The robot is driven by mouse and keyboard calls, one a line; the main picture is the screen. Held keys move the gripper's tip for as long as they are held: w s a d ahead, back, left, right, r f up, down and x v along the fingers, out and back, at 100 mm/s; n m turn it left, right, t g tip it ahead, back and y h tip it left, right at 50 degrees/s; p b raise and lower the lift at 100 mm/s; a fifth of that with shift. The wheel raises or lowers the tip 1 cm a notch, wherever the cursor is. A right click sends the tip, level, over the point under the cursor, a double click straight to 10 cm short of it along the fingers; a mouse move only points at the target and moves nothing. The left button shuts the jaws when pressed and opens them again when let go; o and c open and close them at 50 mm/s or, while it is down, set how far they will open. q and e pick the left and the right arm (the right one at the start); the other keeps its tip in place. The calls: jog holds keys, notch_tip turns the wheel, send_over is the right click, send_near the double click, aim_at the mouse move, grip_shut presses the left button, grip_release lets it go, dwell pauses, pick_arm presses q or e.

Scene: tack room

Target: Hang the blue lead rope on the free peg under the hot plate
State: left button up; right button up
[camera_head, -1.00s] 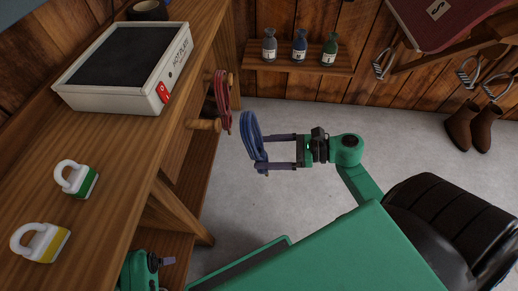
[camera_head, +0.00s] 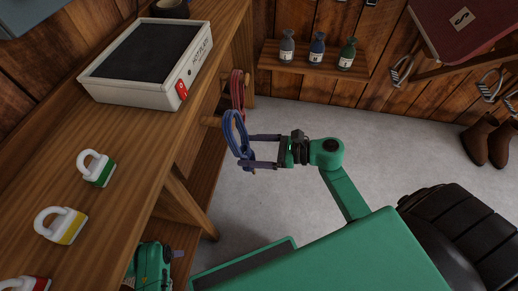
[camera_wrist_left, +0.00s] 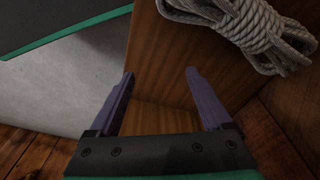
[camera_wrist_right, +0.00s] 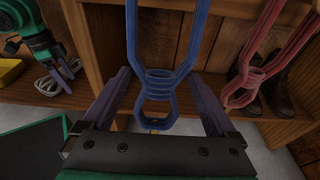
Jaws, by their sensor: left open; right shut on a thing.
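My right gripper (camera_head: 266,152) is shut on the blue lead rope (camera_head: 234,142), a looped coil that hangs upright beside the bench front. In the right wrist view the blue rope (camera_wrist_right: 159,85) passes between the fingers (camera_wrist_right: 160,100). The hot plate (camera_head: 146,92) sits on the bench top. Under it, a wooden peg (camera_head: 211,120) sticks out just left of the blue rope, which partly hides it. A red rope (camera_head: 238,88) hangs on the peg behind. My left gripper (camera_wrist_left: 158,98) is open and empty, low by the bench.
A shelf (camera_head: 310,68) with three bottles is on the far wall. A grey rope coil (camera_wrist_left: 245,30) lies near my left gripper. The floor (camera_head: 300,115) beside the bench is clear.

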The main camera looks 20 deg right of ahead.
pick_arm(q)
jog(key=shift+w+f, duration=0.1)
jog(key=shift+f, duration=0.1)
pick_arm(e)
jog(key=shift+w+a+r, duration=0.1)
jog(key=shift+w+a, duration=0.3)
jog(key=shift+a, duration=0.2)
pick_arm(q)
jog(key=shift+w+r, duration=0.15)
jog(key=shift+r, duration=0.05)
pick_arm(e)
jog(key=shift+a+f, duration=0.1)
jog(key=shift+f, duration=0.15)
pick_arm(q)
notch_tip(320, 180, up, 2)
jog(key=shift+d+b, duration=0.1)
jog(key=shift+b, duration=0.5)
pick_arm(e)
jog(key=shift+w+a+f, duration=0.2)
jog(key=shift+w+a, duration=0.05)
pick_arm(q)
jog(key=shift+s+r, duration=0.2)
jog(key=shift+r, duration=0.85)
pick_arm(e)
jog(key=shift+a+f, duration=0.1)
jog(key=shift+a, duration=0.05)
